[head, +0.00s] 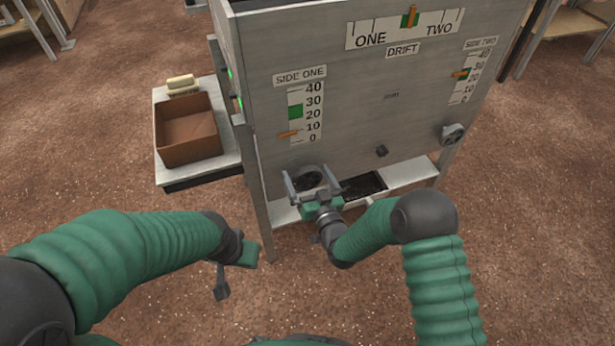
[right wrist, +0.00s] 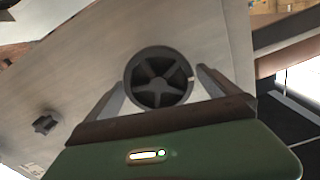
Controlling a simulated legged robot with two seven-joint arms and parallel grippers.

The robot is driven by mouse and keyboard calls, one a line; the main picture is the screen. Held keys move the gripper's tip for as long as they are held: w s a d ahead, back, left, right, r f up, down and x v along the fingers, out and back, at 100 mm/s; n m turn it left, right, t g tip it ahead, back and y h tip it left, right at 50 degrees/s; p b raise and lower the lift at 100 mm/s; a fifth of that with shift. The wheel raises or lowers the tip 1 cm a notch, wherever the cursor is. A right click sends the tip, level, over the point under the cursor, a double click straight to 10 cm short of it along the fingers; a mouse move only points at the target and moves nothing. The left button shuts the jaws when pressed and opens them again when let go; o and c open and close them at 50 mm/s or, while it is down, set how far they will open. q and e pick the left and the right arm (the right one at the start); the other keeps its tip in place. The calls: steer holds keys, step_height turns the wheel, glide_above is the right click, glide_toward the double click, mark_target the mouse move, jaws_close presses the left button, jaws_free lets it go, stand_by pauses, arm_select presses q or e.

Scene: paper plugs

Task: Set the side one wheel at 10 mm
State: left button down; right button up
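The side one wheel (head: 308,179) is a dark spoked handwheel low on the front of the grey metal cabinet. It also shows in the right wrist view (right wrist: 158,78). My right gripper (head: 304,182) is open in front of it, with one finger on each side of the rim; contact is unclear. The side one scale (head: 295,112) reads 0 to 40, with a green band around 20 to 30. Its orange pointer (head: 289,134) sits close to the 10 mark, perhaps slightly below. My left gripper (head: 222,285) hangs low at the left, away from the cabinet; its fingers are unclear.
The side two wheel (head: 452,134) and scale (head: 461,83) are at the right. The drift scale (head: 405,27) is on top. A brown tray (head: 187,156) stands on a side shelf at the left.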

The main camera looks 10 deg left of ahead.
steer(key=c, duration=1.3)
steer(key=shift+n, duration=1.1)
steer(key=o, duration=1.3)
steer(key=shift+s, duration=0.15)
steer(key=p+v, duration=0.4)
steer(key=v, duration=1.2)
steer(key=shift+s+d, duration=0.15)
steer(key=shift+s, duration=0.15)
